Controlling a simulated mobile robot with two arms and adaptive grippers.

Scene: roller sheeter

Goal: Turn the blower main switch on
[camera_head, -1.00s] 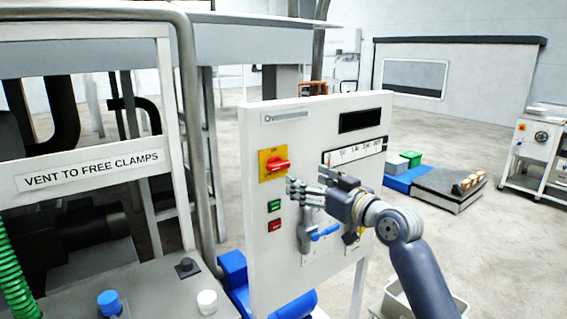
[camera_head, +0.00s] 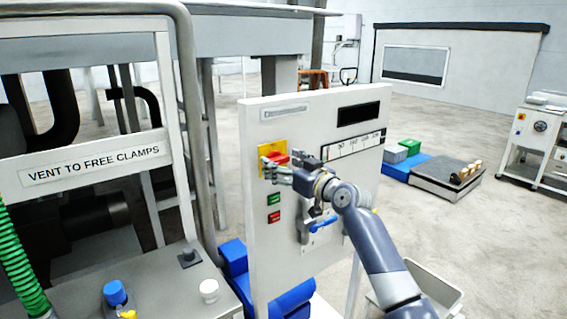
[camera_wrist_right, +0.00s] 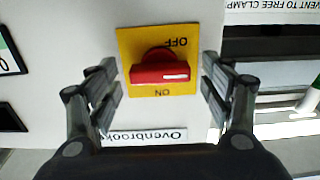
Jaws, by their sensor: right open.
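The main switch is a red rotary handle (camera_wrist_right: 160,72) on a yellow plate (camera_wrist_right: 130,45), on the upper left of a white panel (camera_head: 258,235). In the right wrist view the plate reads OFF and ON upside down, and the handle lies crosswise. In the head view the plate (camera_head: 265,151) is partly hidden by my right gripper (camera_head: 272,170). My right gripper is open, with its fingers on either side of the red handle and apart from it in the wrist view (camera_wrist_right: 161,85). My left gripper is in neither view.
Below the switch are a green button (camera_head: 274,199) and a red button (camera_head: 274,216). A blue-handled lever (camera_head: 324,224) sits lower on the panel, close under my right wrist. A grey bench with a blue knob (camera_head: 115,293) stands at the left.

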